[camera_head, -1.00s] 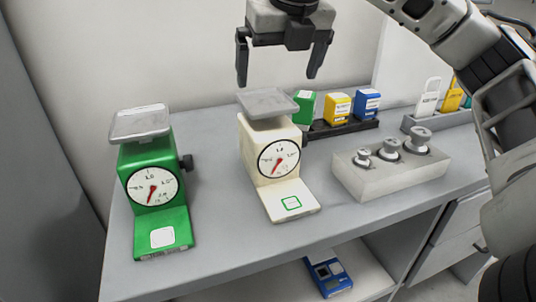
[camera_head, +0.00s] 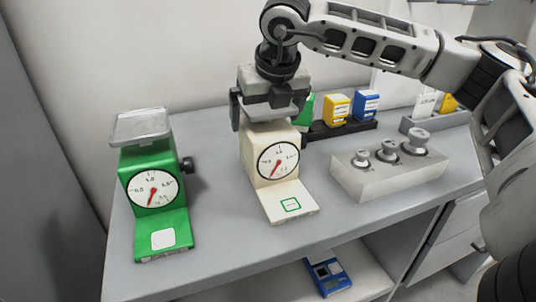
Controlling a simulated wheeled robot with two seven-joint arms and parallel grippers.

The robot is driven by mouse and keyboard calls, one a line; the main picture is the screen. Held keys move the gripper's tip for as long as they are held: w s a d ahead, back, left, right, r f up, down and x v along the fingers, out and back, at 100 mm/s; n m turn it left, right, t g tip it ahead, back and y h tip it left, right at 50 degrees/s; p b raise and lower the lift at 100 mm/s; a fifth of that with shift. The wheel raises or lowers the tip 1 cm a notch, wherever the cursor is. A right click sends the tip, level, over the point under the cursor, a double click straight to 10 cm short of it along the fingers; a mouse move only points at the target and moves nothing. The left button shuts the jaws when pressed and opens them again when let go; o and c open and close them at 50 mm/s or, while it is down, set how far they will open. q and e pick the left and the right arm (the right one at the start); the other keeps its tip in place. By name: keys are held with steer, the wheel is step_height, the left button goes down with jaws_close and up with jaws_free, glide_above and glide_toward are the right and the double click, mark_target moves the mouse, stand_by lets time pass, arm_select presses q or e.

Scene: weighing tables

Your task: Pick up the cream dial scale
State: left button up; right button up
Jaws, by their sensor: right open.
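The cream dial scale (camera_head: 271,180) stands upright on the grey table, with a round white dial with a red needle and a green square mark on its front foot. My right gripper (camera_head: 268,115) is at the top of this scale, pointing down, with its fingers open to the left and right of the scale's upper part. The gripper body hides most of the scale's grey pan. I cannot tell whether the fingers touch the scale. My left gripper is not in view.
A green dial scale (camera_head: 150,190) stands to the left, with clear table between. A weight block (camera_head: 375,182) with several metal weights stands to the right. A dark rack (camera_head: 340,130) with coloured boxes is behind. A blue device (camera_head: 328,277) lies on the shelf below.

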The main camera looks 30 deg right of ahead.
steer(key=c, duration=1.8)
steer(key=shift+r, duration=0.15)
steer(key=shift+c, duration=0.7)
